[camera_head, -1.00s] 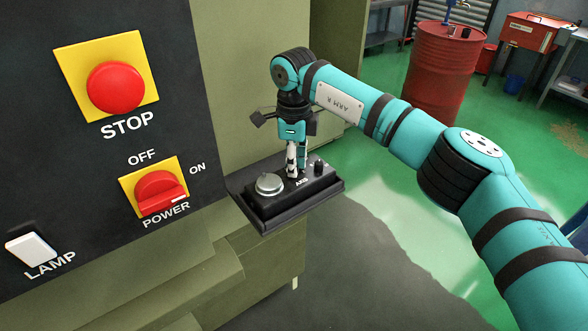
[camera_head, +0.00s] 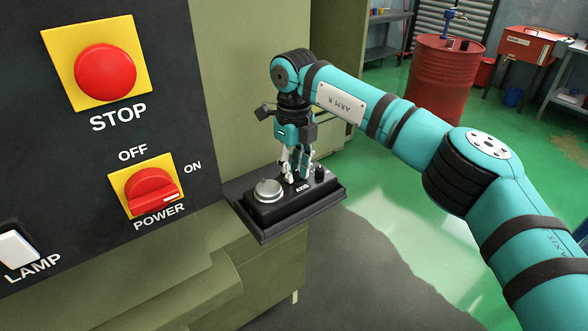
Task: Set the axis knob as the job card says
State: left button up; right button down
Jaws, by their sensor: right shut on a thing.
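A black control pendant (camera_head: 285,213) sits on a dark tray (camera_head: 258,232) on the machine's ledge. It carries a round silver dial (camera_head: 268,190) at the left, a small black knob (camera_head: 319,172) at the right, and the label AXIS. My right gripper (camera_head: 296,178) points down onto the pendant between the dial and the black knob. Its fingers are shut on the axis knob, which they mostly hide. The knob's pointer and position marks cannot be read here. No job card shows. My left gripper is not in view.
The machine's black panel at left has a red STOP button (camera_head: 105,72), a red POWER switch (camera_head: 151,190) and a white LAMP switch (camera_head: 17,249). A red drum (camera_head: 443,75) and a red toolbox (camera_head: 530,44) stand behind. Green floor is open at right.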

aim_at(294, 172)
dwell(0.3)
jog(key=c, duration=1.2)
grip_release()
jog(key=shift+o, duration=0.2)
notch_tip(294, 172, up, 12)
jog(key=shift+f, duration=0.1)
